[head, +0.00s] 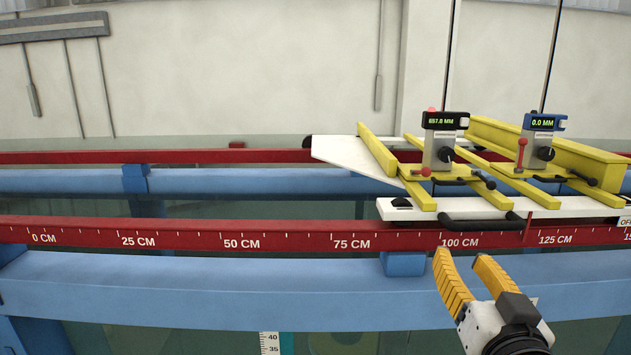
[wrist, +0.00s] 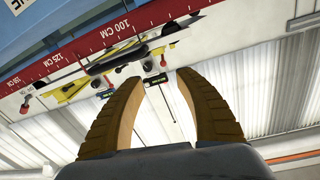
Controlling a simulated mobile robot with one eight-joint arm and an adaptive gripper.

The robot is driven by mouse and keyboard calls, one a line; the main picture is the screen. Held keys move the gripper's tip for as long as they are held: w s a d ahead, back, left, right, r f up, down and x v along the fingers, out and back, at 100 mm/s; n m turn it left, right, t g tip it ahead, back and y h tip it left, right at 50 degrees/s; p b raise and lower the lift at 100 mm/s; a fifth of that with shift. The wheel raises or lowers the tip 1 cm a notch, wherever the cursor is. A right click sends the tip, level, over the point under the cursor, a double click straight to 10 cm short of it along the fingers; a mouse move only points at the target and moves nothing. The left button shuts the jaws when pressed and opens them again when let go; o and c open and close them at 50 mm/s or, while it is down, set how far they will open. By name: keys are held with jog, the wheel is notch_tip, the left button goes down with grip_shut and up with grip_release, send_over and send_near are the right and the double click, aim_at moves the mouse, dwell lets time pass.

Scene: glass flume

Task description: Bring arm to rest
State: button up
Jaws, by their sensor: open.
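My gripper (head: 462,266) is in the lower right of the head view, with two yellow-orange ribbed fingers. It is open and empty, in front of the red scale rail (head: 290,236) near the 100 CM mark. In the wrist view the fingers (wrist: 158,80) stand apart with nothing between them. The view there is turned over, with the rail (wrist: 90,45) at upper left. My arm runs out of the head view at the lower right edge.
A yellow and white carriage (head: 470,205) rides on the rails at right. It carries two gauges, one reading 657.0 MM (head: 441,121) and one 0.0 MM (head: 541,122). Blue flume beams (head: 200,290) run across below. The rail's left half is clear.

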jog(key=w+f+g+b, duration=0.2)
jog(key=w+f+b, duration=0.1)
jog(key=f, duration=0.5)
jog(key=s+a+f+n+g+b, duration=0.1)
jog(key=s+f+g+b, duration=0.2)
jog(key=f, duration=0.7)
jog(key=s+a+f+n+g+y+b, duration=0.1)
jog(key=s+f+g+b, duration=0.2)
jog(key=f+b, duration=0.3)
jog(key=s+a+f+g+b, duration=0.1)
jog(key=s+f+g+b, duration=0.2)
jog(key=f, duration=1.1)
jog(key=b, duration=0.2)
jog(key=shift+s+a+n+y+b, duration=0.15)
jog(key=shift+n+y+b, duration=0.15)
jog(key=shift+n+b, duration=0.1)
